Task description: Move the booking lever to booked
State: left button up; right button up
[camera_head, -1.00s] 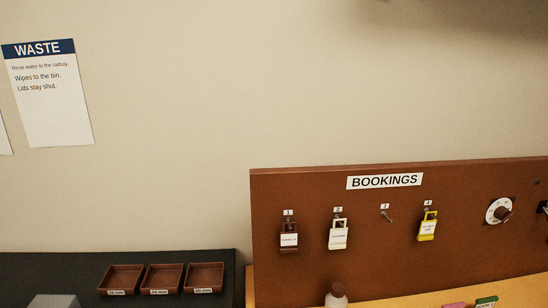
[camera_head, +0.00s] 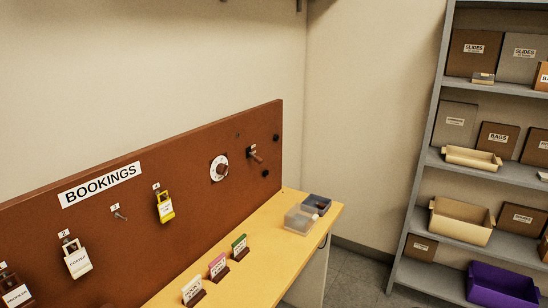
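The brown bookings board (camera_head: 130,240) stands upright at the back of a yellow bench, in the left half of the head view. Near its right end a lever with a dark brown handle (camera_head: 256,154) sticks out from a small mount. Two black round knobs or stops sit near it, one above right (camera_head: 276,137) and one below (camera_head: 265,173). Any lettering by the lever is too small to read. A white round dial (camera_head: 219,169) with a brown knob is left of the lever. Neither of my grippers is in view.
Tags hang on numbered hooks, including a yellow one (camera_head: 165,207) and a white one (camera_head: 77,259). Card holders (camera_head: 218,268) and clear-and-grey boxes (camera_head: 301,216) stand on the yellow bench (camera_head: 257,258). A grey shelf (camera_head: 437,158) with boxes and bins stands right. Floor shows between.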

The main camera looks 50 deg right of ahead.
aim_at(259, 160)
jog(key=z, duration=1.45)
